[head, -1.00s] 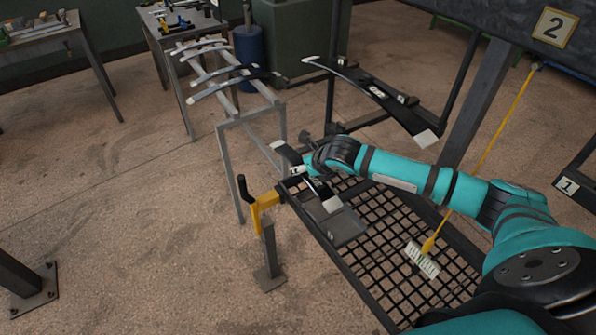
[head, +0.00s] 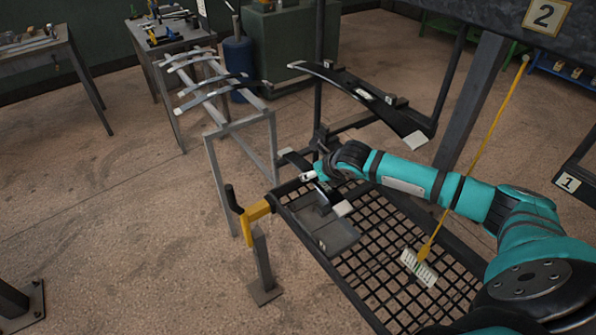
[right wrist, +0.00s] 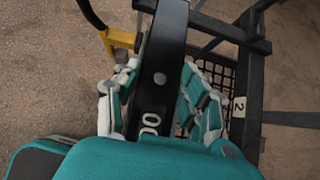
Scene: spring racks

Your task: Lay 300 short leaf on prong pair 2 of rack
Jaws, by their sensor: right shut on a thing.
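My right gripper (head: 312,177) is shut on a dark leaf with pale ends. In the head view one pale end (head: 343,208) of this leaf shows in front of the gripper. In the right wrist view the leaf (right wrist: 160,78) runs between my fingers (right wrist: 160,95), with "00" readable and the rest of the number hidden. The black rack (head: 400,120) stands beside it, with a long leaf (head: 362,95) lying on its upper prongs. A "2" label (right wrist: 239,107) shows on a black bar to the right of the held leaf. I cannot tell whether the leaf touches the prongs. My left gripper is not in view.
A yellow bracket with a black handle (head: 256,210) stands left of the gripper. A mesh shelf (head: 385,255) and a grey plate (head: 335,237) lie below. A grey trestle (head: 235,122) carries several leaves. A yellow-handled brush (head: 420,265) leans at right.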

